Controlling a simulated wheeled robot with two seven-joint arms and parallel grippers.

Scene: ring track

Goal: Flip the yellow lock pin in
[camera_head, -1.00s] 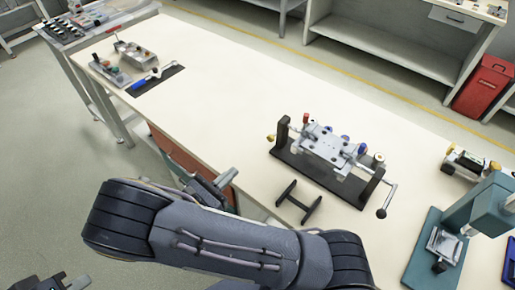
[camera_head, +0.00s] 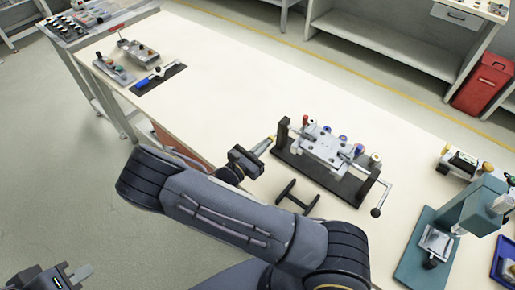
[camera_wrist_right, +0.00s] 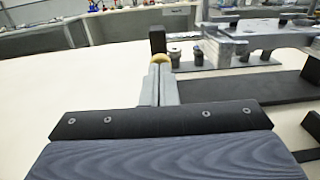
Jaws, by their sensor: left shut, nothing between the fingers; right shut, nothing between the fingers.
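The yellow lock pin (camera_wrist_right: 160,58) shows as a round yellow knob just beyond my right fingertips in the right wrist view, beside a dark post. In the head view it is at the left end of the crank fixture (camera_head: 325,146) and is mostly hidden by the fingertips. My right gripper (camera_head: 266,143) is shut and empty, with its tips at the knob; whether they touch it I cannot tell. Its closed fingers also show in the right wrist view (camera_wrist_right: 160,78). My left gripper (camera_head: 84,271) is shut and empty at the lower left, away from the table.
The fixture has a dark base and a crank handle (camera_head: 382,198) on its right. A black stand (camera_head: 297,196) lies in front of it. A teal press (camera_head: 462,220) is at the right. The table (camera_head: 220,85) is clear between the fixture and the far-left tools.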

